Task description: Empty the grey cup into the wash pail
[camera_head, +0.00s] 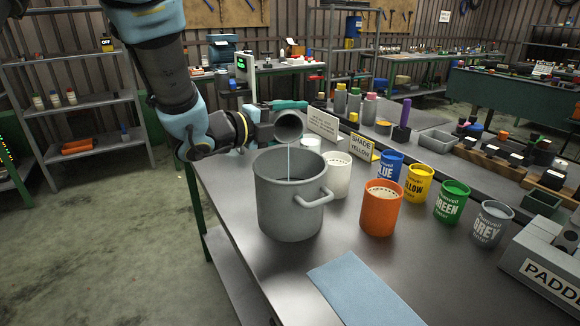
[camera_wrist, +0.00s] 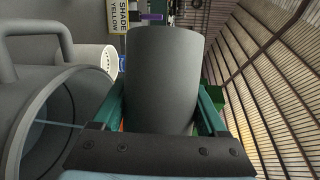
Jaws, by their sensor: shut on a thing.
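The grey cup (camera_head: 289,126) is held by my gripper (camera_head: 284,108) above the wash pail, tipped over with its mouth facing the head camera. A thin pale stream runs from its lip down into the wash pail (camera_head: 288,208), a large grey pot with side handles. In the wrist view the cup (camera_wrist: 164,80) sits between the green fingers of my gripper (camera_wrist: 165,105), which are shut on it. The pail (camera_wrist: 20,125) shows at the left there, with the stream crossing its mouth. The pail's bottom is hidden in the head view.
An orange cup (camera_head: 380,210) and a white cup (camera_head: 338,175) stand right of the pail. Labelled blue (camera_head: 389,168), yellow (camera_head: 418,184), green (camera_head: 451,203) and grey (camera_head: 491,224) tins line up further right. A blue cloth (camera_head: 365,290) lies in front.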

